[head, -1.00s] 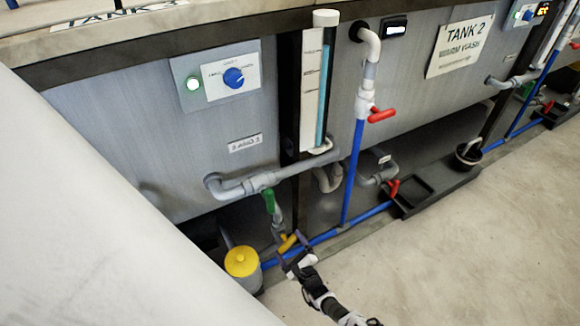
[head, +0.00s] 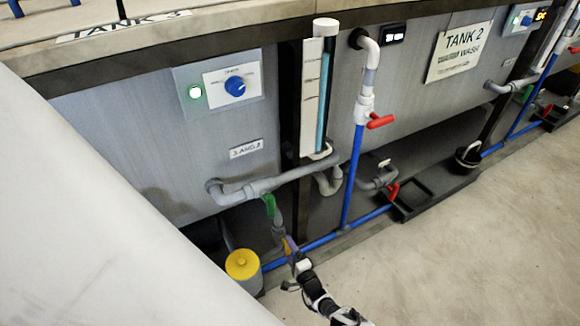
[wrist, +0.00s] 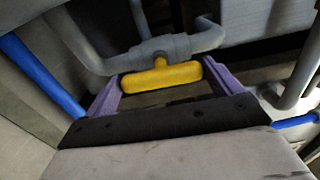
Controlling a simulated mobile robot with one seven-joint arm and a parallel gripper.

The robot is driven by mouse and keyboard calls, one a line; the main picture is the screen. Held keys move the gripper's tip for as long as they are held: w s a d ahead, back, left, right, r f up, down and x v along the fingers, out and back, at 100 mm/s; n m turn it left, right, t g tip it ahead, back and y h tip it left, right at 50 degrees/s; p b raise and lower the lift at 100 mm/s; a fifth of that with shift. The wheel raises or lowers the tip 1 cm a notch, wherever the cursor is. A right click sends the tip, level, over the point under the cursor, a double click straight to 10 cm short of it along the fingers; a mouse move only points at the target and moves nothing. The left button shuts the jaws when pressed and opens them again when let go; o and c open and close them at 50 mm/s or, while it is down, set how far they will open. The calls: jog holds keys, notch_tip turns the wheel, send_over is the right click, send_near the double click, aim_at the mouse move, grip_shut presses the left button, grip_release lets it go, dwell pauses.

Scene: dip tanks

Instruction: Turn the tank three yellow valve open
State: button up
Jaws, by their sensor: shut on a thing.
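The yellow valve handle (wrist: 162,77) is a short bar on a grey pipe fitting (wrist: 160,48), seen clearly in the wrist view. My gripper (wrist: 163,86) has one purple finger at each end of the bar and is shut on it. In the head view my gripper (head: 291,249) is low, near the floor, below the tank with the green-handled valve. Only a small part of the yellow handle (head: 287,245) shows there, beside a purple finger. The bar lies nearly level in the wrist view, across between the fingers.
A green valve handle (head: 269,205) sits just above my gripper. A yellow-capped container (head: 242,265) stands close on the left. A blue pipe (head: 322,242) runs along the floor. Red valve handles (head: 380,121) are to the right. The floor (head: 460,260) at right is open.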

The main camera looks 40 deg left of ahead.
jog(key=shift+n, duration=0.4)
jog(key=o, duration=0.7)
jog(key=shift+d, duration=0.1)
jog(key=p+v, duration=0.5)
jog(key=v, duration=0.8)
jog(key=shift+d, duration=0.3)
